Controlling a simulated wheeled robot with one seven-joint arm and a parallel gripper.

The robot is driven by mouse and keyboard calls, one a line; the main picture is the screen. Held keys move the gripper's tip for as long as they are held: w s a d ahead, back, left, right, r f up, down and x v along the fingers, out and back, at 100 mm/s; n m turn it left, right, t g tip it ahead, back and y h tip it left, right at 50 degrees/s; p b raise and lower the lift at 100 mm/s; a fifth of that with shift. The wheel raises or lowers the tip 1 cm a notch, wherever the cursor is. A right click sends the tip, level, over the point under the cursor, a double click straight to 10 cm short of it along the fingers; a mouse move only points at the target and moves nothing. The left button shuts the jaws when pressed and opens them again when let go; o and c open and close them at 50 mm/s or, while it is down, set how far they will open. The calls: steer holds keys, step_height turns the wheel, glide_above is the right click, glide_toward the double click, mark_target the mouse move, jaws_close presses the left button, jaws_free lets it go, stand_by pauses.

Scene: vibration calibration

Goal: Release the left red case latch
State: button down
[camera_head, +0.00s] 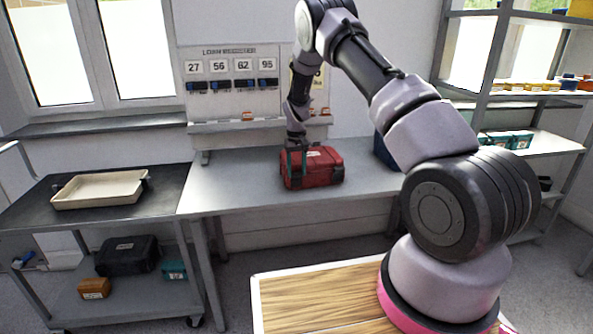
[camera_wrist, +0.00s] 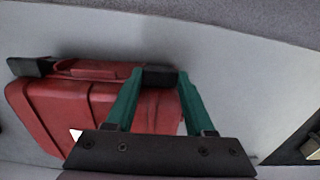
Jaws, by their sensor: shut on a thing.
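The red case (camera_head: 318,168) lies closed on the grey workbench and also fills the left of the wrist view (camera_wrist: 90,112). My gripper (camera_head: 293,160) is at the case's left front end. In the wrist view, my gripper's green fingers (camera_wrist: 156,82) are shut on a black latch (camera_wrist: 160,77) at the case's edge; in the head view this is the left latch. Another black latch (camera_wrist: 30,66) shows at the other end of the same edge, clear of my fingers. My fingers hide part of the left latch.
The workbench (camera_head: 235,180) is bare left of the case. A dark blue box (camera_head: 384,152) stands right of it, partly behind my arm. A panel with number cards (camera_head: 232,80) is behind. A cart with a beige tray (camera_head: 100,189) stands at left.

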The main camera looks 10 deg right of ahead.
mark_target(297, 179)
steer(key=shift+s+t, duration=0.45)
steer(key=shift+t, duration=0.45)
steer(key=t, duration=0.1)
steer(key=s+t, duration=0.1)
steer(key=t, duration=0.1)
steer(key=shift+s+f, duration=0.2)
steer(key=shift+f, duration=0.15)
steer(key=t, duration=0.1)
steer(key=s+f+t, duration=0.1)
steer(key=t, duration=0.1)
steer(key=shift+d+t, duration=0.1)
steer(key=shift+t, duration=0.2)
steer(key=shift+s+f+t+y, duration=0.2)
steer(key=shift+t+y, duration=0.1)
steer(key=shift+t, duration=0.8)
steer(key=shift+w, duration=0.1)
steer(key=shift+c, duration=1.3)
jaws_free()
